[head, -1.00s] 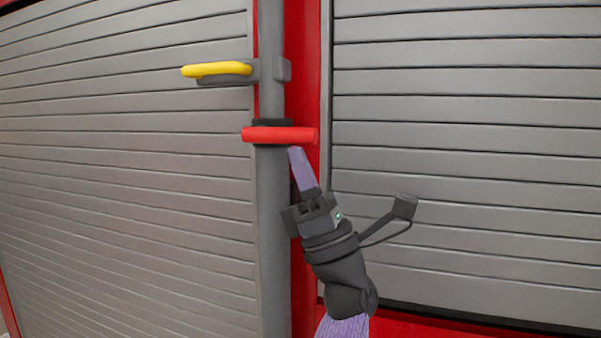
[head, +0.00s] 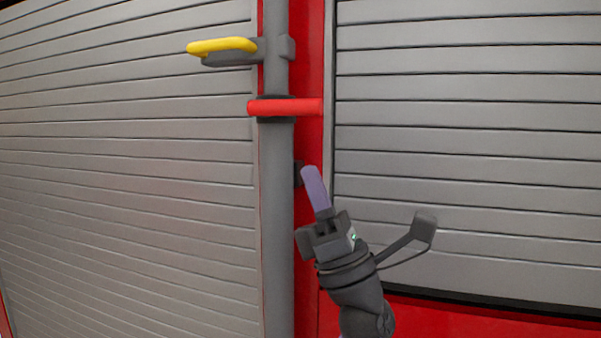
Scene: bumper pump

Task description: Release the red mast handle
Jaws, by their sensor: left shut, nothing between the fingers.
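The red mast handle (head: 286,107) is a horizontal bar across the grey mast (head: 277,215), in the upper middle of the head view. My left gripper (head: 311,172) is below the handle and a little to its right, beside the mast. Its purple fingers are shut together with nothing between them. A clear gap separates the fingertips from the red handle, so they do not touch. My right gripper is out of view.
A yellow handle (head: 221,46) on a grey bracket sticks out left of the mast, above the red one. Grey slatted shutters (head: 120,190) stand on both sides of the mast. A red strip (head: 308,60) runs behind it. A small dark bracket (head: 298,173) sits right of the mast.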

